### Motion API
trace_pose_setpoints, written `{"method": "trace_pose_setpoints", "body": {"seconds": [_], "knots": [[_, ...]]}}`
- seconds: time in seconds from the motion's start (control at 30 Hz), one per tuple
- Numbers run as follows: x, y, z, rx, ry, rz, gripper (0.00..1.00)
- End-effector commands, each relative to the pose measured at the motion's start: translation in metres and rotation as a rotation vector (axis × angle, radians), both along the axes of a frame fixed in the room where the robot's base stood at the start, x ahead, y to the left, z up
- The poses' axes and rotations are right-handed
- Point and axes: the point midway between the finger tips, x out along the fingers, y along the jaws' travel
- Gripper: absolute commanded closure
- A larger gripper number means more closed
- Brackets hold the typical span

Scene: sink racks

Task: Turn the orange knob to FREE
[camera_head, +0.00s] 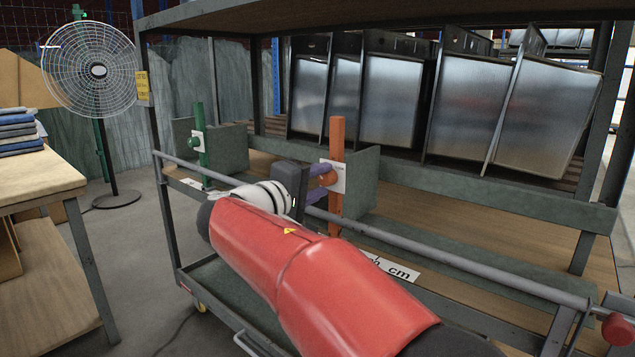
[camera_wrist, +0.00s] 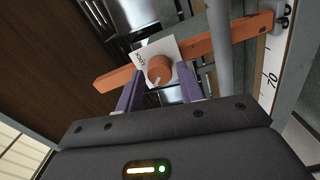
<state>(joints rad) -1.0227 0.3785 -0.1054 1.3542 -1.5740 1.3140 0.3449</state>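The orange knob (camera_wrist: 160,68) sits on a white plate (camera_wrist: 171,49) fixed to an orange post (camera_wrist: 205,44). A pale mark on the knob points down and slightly left in the wrist view. Dark lettering stands at the plate's left corner; I cannot read it surely. My gripper (camera_wrist: 159,76) is open, with one purple finger on each side of the knob. Gaps show between the fingers and the knob. In the head view the knob (camera_head: 328,178) is partly hidden by the fingers, and the post (camera_head: 337,133) stands upright behind my gripper (camera_head: 323,184).
A grey rail (camera_head: 450,257) runs along the rack's front. A green post (camera_head: 199,118) with a green knob (camera_head: 192,143) stands at left. Metal sinks (camera_head: 395,98) lean on the shelf behind. A fan (camera_head: 98,72) and a wooden table (camera_head: 40,180) are at far left.

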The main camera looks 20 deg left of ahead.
Motion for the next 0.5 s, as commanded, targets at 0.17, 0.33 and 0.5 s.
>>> {"method": "trace_pose_setpoints", "body": {"seconds": [0.17,0.33,0.5], "knots": [[0.0,0.0,0.0,0.001,0.0,0.0,0.5],[0.0,0.0,0.0,0.001,0.0,0.0,0.5],[-0.013,0.006,0.0,0.002,0.0,0.002,0.5]]}}
